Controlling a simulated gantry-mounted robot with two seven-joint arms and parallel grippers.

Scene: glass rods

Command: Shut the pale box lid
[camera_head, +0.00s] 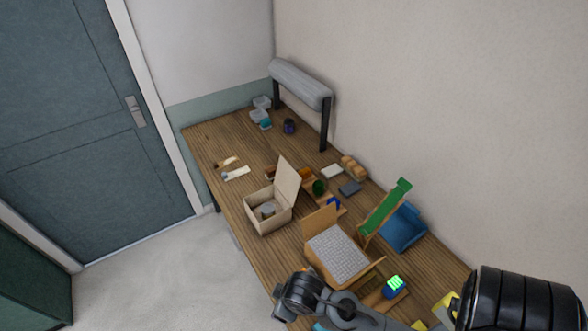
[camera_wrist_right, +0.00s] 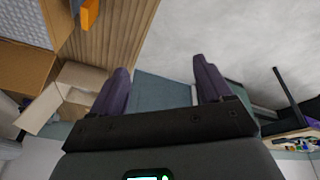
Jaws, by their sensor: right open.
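The pale box (camera_head: 259,219) stands on the wooden table in the head view, left of the middle. Its lid (camera_head: 288,184) stands open, roughly upright, on the right side of the box. A small grey item (camera_head: 267,210) shows inside it. In the right wrist view the open pale box (camera_wrist_right: 82,77) is at the left, outside the fingers. My left gripper is not in view.
A cardboard box with bubble wrap (camera_head: 338,252) stands on the near right side of the pale box. A green and wooden stand (camera_head: 385,213) and a blue bin (camera_head: 402,228) are further right. A grey padded bar (camera_head: 300,84) stands at the back.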

